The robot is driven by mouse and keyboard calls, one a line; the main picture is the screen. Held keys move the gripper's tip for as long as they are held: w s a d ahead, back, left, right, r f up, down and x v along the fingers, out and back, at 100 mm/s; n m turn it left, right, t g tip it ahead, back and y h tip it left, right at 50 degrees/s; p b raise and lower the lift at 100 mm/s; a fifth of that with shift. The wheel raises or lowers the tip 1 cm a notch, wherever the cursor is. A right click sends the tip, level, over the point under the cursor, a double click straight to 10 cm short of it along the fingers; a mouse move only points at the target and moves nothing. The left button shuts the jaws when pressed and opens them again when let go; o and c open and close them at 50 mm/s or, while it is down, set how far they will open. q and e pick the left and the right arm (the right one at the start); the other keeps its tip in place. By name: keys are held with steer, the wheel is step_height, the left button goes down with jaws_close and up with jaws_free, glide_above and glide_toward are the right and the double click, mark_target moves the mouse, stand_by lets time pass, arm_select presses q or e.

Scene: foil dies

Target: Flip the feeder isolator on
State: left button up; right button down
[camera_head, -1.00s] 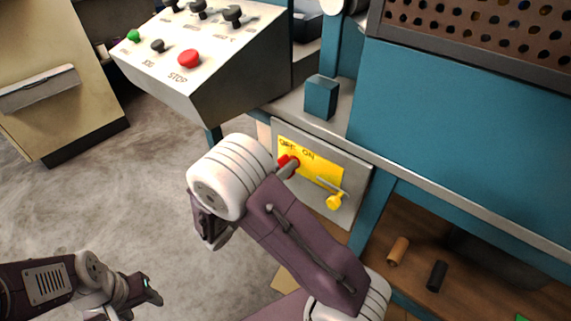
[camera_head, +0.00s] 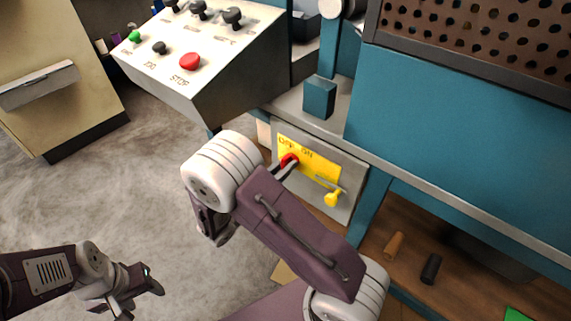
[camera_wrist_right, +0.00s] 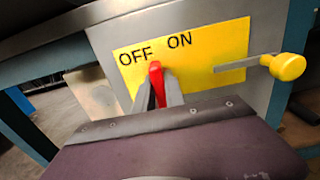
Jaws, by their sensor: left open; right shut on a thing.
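The feeder isolator is a grey panel (camera_head: 345,205) with a yellow plate (camera_head: 315,165) marked OFF and ON. Its red handle (camera_head: 289,159) stands upright near the OFF word, slightly toward ON, in the right wrist view (camera_wrist_right: 155,78). My right gripper (camera_head: 287,165) is shut on the red handle; its two fingers flank it in the right wrist view (camera_wrist_right: 158,92). The fingers and wrist hide the handle's lower part. My left gripper (camera_head: 146,293) is open and empty, low at the left, over the floor and away from the panel.
A yellow knob (camera_head: 333,198) on a rod sits right of the plate. A sloped console (camera_head: 205,70) with a red STOP button (camera_head: 190,61) overhangs at upper left. Two cylinders (camera_head: 394,246) lie on the lower shelf.

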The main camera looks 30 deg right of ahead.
stand_by(0.3)
steer(key=c, duration=1.4)
jaws_free()
steer(key=p+v, duration=0.4)
steer(key=v, duration=0.5)
